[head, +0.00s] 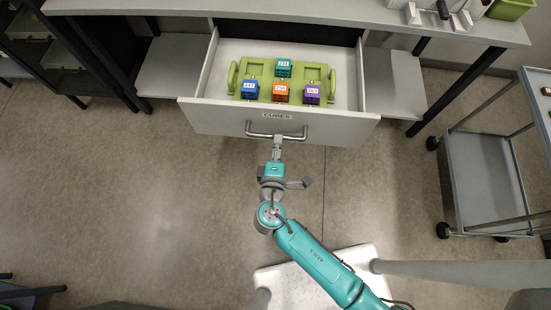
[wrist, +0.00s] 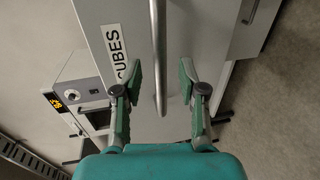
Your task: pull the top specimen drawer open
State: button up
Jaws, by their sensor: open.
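The top specimen drawer (head: 215,117) stands pulled out from under the worktop in the head view, its inside showing. Its grey front carries a "CUBES" label and a bar handle (head: 262,135). In the wrist view the drawer front (wrist: 195,30) fills the upper middle, with the handle (wrist: 157,45) running down the picture. My gripper (head: 277,150) is at the handle in the head view. In the wrist view my gripper (wrist: 160,78) is open, with one finger on each side of the handle and gaps visible between bar and fingers.
A green tray (head: 321,72) with teal, blue, orange and purple cubes lies in the drawer. A grey worktop (head: 330,10) is above. A wheeled cart (head: 480,165) stands at right. A device with an orange display (wrist: 72,97) shows in the wrist view. Floor at left is clear.

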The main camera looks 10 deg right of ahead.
jog(key=v, duration=0.8)
jog(key=shift+s, duration=0.1)
dwell(0.4)
jog(key=s+d+f+m+g+y, duration=0.2)
jog(key=s+d+y, duration=0.1)
jog(key=s+d, duration=0.3)
jog(key=s+d+f+m+g+y, duration=0.2)
jog(key=s+d+f, duration=0.15)
jog(key=s, duration=0.45)
jog(key=s+d+r+m+t, duration=0.1)
jog(key=s+r+m+t, duration=0.1)
jog(key=s+r+m, duration=0.3)
jog(key=s+d+r+m+t, duration=0.2)
jog(key=s+r+m, duration=0.3)
jog(key=r, duration=0.8)
jog(key=shift+s, duration=0.25)
dwell(3.2)
